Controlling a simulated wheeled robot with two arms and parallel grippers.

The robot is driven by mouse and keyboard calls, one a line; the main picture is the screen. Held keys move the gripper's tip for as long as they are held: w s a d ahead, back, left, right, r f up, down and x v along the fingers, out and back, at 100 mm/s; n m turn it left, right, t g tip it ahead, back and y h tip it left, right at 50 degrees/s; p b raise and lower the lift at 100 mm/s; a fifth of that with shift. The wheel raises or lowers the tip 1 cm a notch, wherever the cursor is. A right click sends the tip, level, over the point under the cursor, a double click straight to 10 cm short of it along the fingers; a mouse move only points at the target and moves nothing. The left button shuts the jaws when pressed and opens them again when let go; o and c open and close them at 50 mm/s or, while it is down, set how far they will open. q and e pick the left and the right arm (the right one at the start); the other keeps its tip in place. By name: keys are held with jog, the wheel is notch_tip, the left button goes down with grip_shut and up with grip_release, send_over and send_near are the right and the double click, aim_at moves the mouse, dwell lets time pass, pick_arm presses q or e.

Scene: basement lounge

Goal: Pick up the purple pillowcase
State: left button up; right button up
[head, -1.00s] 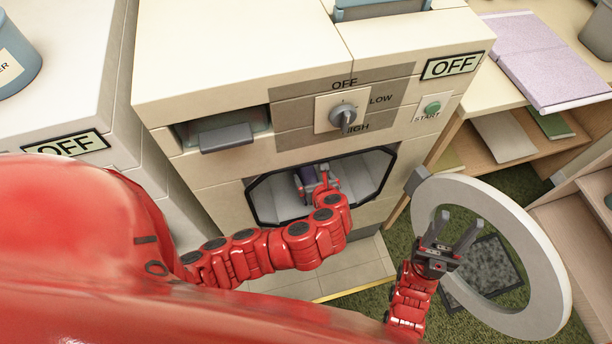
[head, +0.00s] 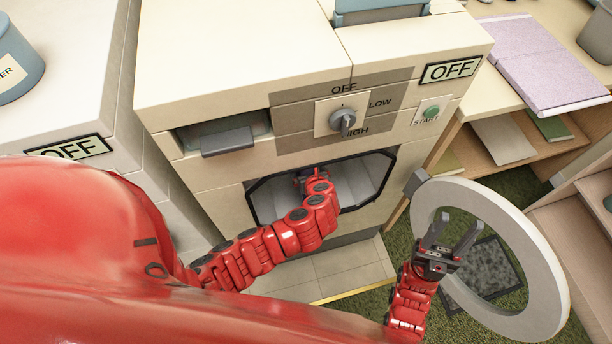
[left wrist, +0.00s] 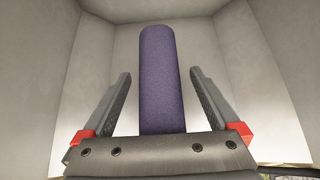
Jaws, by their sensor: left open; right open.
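The purple pillowcase (left wrist: 160,75) shows in the left wrist view as a rolled purple cylinder inside the pale drum. My left gripper (left wrist: 160,95) is open, with one finger on each side of the roll and a visible gap to both. In the head view my left arm reaches into the machine's opening (head: 370,185), and the left gripper (head: 312,178) is mostly hidden by its own wrist. The pillowcase cannot be made out in the head view. My right gripper (head: 450,235) is open and empty, in front of the round door.
The machine's round door ring (head: 545,265) stands swung open at the right. A knob (head: 343,121) and a START button (head: 432,112) are on the machine's front. Another OFF-labelled machine (head: 60,110) stands at left.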

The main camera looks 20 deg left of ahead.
pick_arm(q)
grip_shut()
dwell(0.3)
